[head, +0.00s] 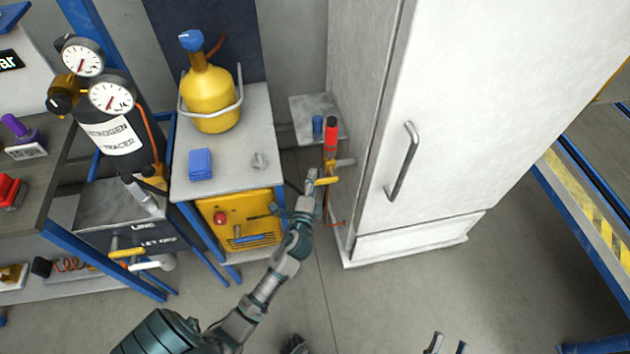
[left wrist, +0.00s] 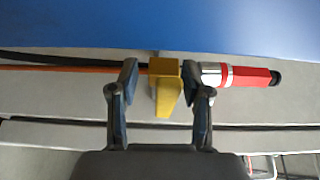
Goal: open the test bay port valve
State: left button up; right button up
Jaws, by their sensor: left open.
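A valve with a red cylindrical body (head: 330,138) and a yellow handle (head: 327,181) stands beside the white cabinet in the head view. My left gripper (head: 304,197) is at this valve, just left of the yellow handle. In the left wrist view, the yellow handle (left wrist: 165,88) sits between the two open fingers of my left gripper (left wrist: 163,92), with a gap visible on both sides. The red body (left wrist: 248,77) with its silver collar lies to the right. Only the fingertips of my right gripper (head: 447,344) show at the bottom edge, spread apart and empty.
The white cabinet (head: 460,110) with a bar handle stands close on the right. A grey cart (head: 235,165) carries a yellow cylinder (head: 210,98) and a blue box (head: 200,164). Another yellow handle (head: 127,252) is at lower left.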

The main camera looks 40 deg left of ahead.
aim_at(321, 183)
pick_arm(q)
jog(key=shift+w+a+f, duration=0.1)
jog(key=shift+w+a, duration=0.05)
jog(key=shift+a, duration=0.1)
jog(key=d, duration=0.1)
jog(key=d+r, duration=0.1)
jog(key=d, duration=0.1)
jog(key=shift+d+r, duration=0.1)
jog(key=c, duration=0.6)
jog(key=shift+d, duration=0.1)
grip_shut()
jog(key=shift+a, duration=1.05)
jog(key=shift+d+f, duration=0.1)
jog(key=shift+f, duration=0.1)
pick_arm(e)
jog(key=shift+d+f, duration=0.1)
jog(key=shift+d, duration=0.85)
